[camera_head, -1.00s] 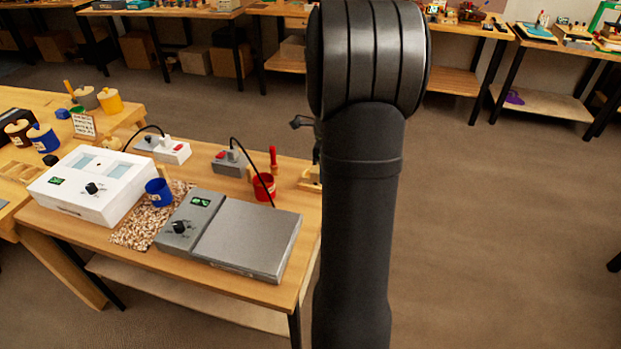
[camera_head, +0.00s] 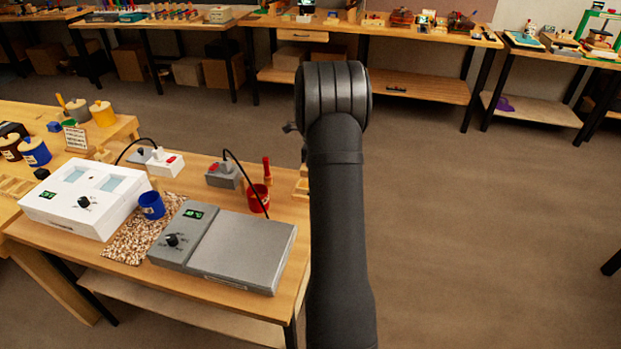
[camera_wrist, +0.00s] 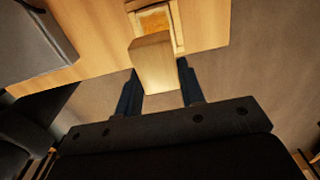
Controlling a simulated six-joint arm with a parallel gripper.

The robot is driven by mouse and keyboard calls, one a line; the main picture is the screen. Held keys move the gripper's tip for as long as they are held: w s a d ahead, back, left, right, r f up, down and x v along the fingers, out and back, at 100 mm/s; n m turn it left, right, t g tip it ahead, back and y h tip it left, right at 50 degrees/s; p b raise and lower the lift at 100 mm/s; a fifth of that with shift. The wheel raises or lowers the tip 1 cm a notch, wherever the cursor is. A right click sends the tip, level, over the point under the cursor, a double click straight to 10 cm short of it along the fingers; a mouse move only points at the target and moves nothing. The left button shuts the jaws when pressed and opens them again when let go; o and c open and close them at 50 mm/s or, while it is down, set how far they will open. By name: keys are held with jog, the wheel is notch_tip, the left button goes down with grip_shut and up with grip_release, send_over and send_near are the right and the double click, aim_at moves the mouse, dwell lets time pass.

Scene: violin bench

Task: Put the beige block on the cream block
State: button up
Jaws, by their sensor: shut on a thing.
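In the wrist view, my gripper (camera_wrist: 158,70) is shut on a pale beige wooden block (camera_wrist: 153,58), which sits between the two dark fingers. Beyond the block, and partly hidden by it, is a small wooden tray (camera_wrist: 179,30) with a more orange inside. It lies on the wooden table near its edge. I cannot make out the cream block for certain in either view. In the head view, my arm hides the gripper and the held block. A sliver of a wooden holder (camera_head: 302,187) shows at the table's right edge beside my arm.
On the bench (camera_head: 130,257) stand a grey scale (camera_head: 245,250), a white instrument box (camera_head: 80,200), a blue cup (camera_head: 151,206), a red cup (camera_head: 257,198) and two switch boxes with black cables. Open floor (camera_head: 450,220) lies to the right.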

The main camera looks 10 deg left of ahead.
jog(key=shift+w+a+f, duration=0.15)
jog(key=shift+a+f, duration=0.25)
jog(key=shift+a, duration=0.1)
jog(key=shift+f, duration=1.9)
jog(key=shift+f, duration=0.15)
jog(key=o, duration=1)
jog(key=shift+c, duration=0.2)
notch_tip(320, 180, up, 12)
jog(key=shift+r, duration=0.2)
